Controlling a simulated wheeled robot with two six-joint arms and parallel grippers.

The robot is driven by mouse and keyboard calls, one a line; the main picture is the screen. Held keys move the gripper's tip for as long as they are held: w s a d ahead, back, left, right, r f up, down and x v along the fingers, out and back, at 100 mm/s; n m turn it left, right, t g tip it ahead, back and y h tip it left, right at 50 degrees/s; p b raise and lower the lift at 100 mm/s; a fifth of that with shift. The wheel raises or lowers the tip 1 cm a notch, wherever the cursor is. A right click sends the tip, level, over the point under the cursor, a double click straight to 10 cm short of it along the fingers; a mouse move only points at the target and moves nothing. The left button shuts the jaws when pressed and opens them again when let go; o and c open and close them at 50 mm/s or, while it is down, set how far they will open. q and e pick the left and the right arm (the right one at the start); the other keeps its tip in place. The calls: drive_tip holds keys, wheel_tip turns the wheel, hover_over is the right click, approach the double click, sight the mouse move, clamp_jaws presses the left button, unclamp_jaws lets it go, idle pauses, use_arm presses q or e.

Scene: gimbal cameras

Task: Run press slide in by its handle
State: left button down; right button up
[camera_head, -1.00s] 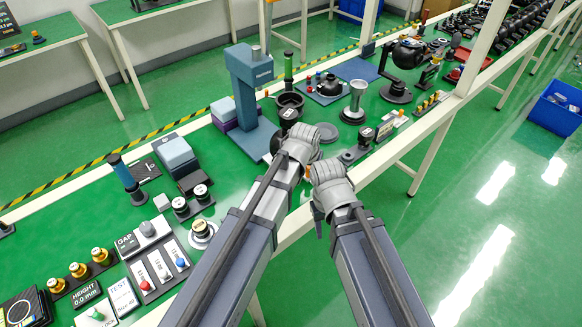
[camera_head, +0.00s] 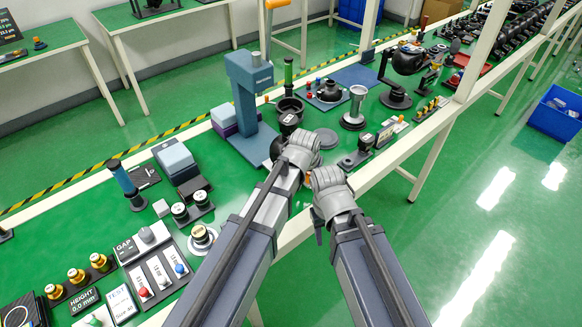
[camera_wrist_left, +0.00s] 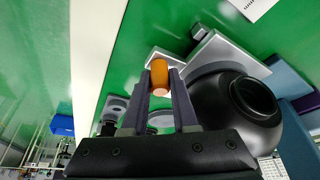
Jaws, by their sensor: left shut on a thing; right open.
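The press (camera_head: 248,85) is a blue column on a blue base at the back middle of the green bench in the head view. An orange handle (camera_wrist_left: 160,77) shows in the left wrist view. My left gripper (camera_wrist_left: 161,90) is shut on this handle, with one dark finger on each side. In the head view my left wrist hides this grip, beside the press base. My right gripper (camera_head: 318,222) is open and empty beyond the bench's front edge, partly hidden by its own wrist.
A dark round pot (camera_head: 290,107) stands right of the press, with a grey funnel-topped cup (camera_head: 355,108) further right. Small gauges and a button panel (camera_head: 158,268) fill the left of the bench. White frame posts rise along the bench on the right.

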sight(277, 140)
use_arm(q)
drive_tip(key=shift+w+a, duration=0.1)
idle(0.6)
drive_tip(key=shift+w+a, duration=4.95)
drive_tip(key=shift+w, duration=0.05)
drive_tip(key=c, duration=0.9)
unclamp_jaws()
drive_tip(key=shift+w+a, duration=0.1)
drive_tip(key=shift+a, duration=0.05)
drive_tip(key=shift+o, duration=1.1)
drive_tip(key=shift+r, duration=0.15)
drive_tip(key=p+v, duration=0.7)
drive_tip(key=shift+s+r, duration=0.3)
